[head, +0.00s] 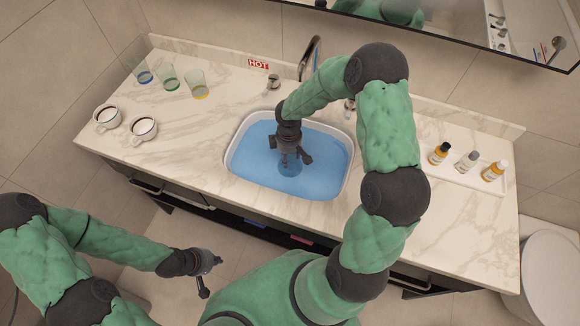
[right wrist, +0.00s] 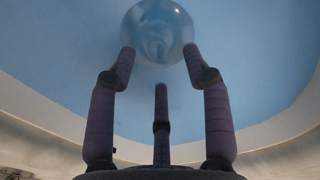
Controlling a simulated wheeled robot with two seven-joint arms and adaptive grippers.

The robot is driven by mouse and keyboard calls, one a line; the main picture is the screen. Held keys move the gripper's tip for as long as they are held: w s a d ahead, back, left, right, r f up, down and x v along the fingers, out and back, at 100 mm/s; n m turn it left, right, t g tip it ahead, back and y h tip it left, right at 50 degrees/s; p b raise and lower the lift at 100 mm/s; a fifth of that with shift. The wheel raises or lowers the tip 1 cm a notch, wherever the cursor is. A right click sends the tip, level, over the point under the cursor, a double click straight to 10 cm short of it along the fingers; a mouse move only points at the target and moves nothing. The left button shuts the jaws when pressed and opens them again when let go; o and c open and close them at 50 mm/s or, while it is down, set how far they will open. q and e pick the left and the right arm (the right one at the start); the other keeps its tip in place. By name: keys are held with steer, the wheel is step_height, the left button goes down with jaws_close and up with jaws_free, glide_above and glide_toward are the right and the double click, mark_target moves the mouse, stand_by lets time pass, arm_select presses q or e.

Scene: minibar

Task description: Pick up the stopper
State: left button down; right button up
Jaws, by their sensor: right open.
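The sink (head: 240,168) is a white basin filled with blue water. A round, glassy, pale blue disc, which looks like the stopper (right wrist: 158,30), lies in the basin just beyond my right fingertips. In the head view the stopper (head: 289,170) is a darker blue round patch, partly hidden by the fingers. My right gripper (head: 294,158) points down into the basin with its three fingers spread and empty. In the right wrist view the gripper (right wrist: 159,58) has two fingertips overlapping the disc's lower edge; contact cannot be told. My left gripper (head: 211,275) is open and empty, in front of the counter.
Two cups (head: 107,118) (head: 144,130) and several glasses (head: 169,80) stand on the counter's left. A faucet (head: 309,58) rises behind the sink, with a handle (head: 273,82) beside it. A tray (head: 459,173) with small bottles is right. The basin's rim surrounds my right gripper.

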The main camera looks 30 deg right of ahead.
mark_target(290, 162)
step_height(290, 162, down, 5)
steer(key=shift+d+r+b, duration=0.1)
steer(key=shift+d+b, duration=0.05)
steer(key=shift+b, duration=0.7)
steer(key=shift+r, duration=0.1)
steer(key=shift+c, duration=0.3)
jaws_close()
